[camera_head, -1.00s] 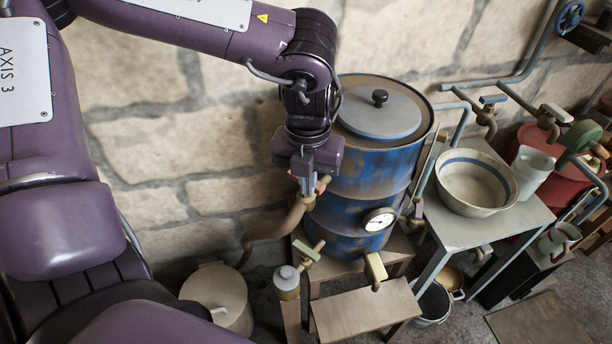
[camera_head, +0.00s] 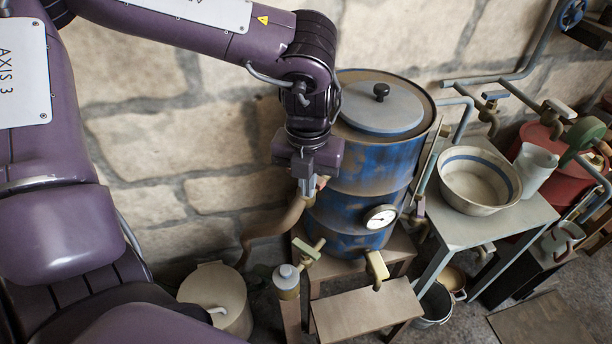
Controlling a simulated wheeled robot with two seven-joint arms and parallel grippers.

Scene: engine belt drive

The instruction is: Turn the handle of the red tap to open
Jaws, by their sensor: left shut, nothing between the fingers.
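My left gripper (camera_head: 307,187) points down at the left side of the blue barrel (camera_head: 376,165). Its fingers are shut and sit at the top of a brass tap on the end of a brown pipe (camera_head: 268,230). A small reddish handle end (camera_head: 322,182) shows just right of the fingertips; I take it for the red tap's handle. The fingers and gripper body hide most of it. I cannot tell whether the fingers touch it. My right gripper is not in view.
Below stand a tap with a pale greenish handle (camera_head: 313,251) and a yellow-handled tap (camera_head: 377,265) on the barrel's front. A gauge (camera_head: 380,217) sits on the barrel. A table (camera_head: 452,231) with a bowl (camera_head: 479,181) and jug (camera_head: 535,168) stands right. A stone wall is close behind.

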